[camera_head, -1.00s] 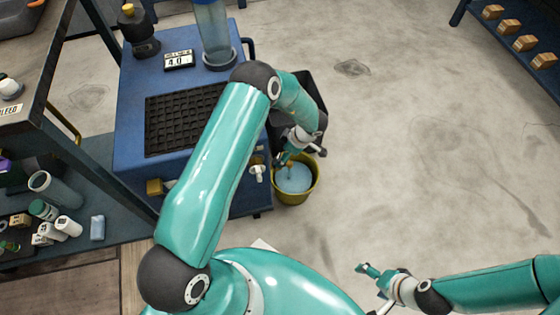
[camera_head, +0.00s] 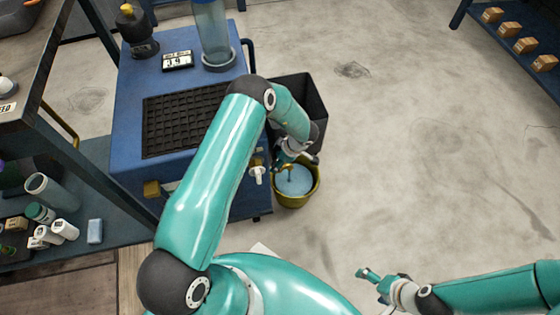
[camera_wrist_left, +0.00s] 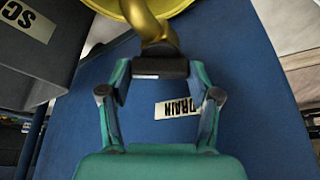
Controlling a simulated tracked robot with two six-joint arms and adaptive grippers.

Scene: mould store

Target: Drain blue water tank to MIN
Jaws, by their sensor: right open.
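The blue water tank (camera_head: 125,120) is a blue cabinet with a clear upright cylinder (camera_head: 212,35) on top and a small readout (camera_head: 177,61) that looks like 3.9. A yellow bucket (camera_head: 312,193) holding pale blue water stands on the floor beside it. In the left wrist view, my left gripper (camera_wrist_left: 160,80) has its fingers on both sides of a black drain handle (camera_wrist_left: 160,68) and appears shut on it. A brass spout (camera_wrist_left: 150,22) curves beyond it, beside an upside-down DRAIN label (camera_wrist_left: 179,108). My right gripper (camera_head: 368,274) is open and empty over the floor.
A black bin (camera_head: 305,95) stands behind my left wrist. A white tap (camera_head: 258,174) and a brass knob (camera_head: 152,188) stick out of the cabinet front. A shelf with bottles (camera_head: 65,229) is at left.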

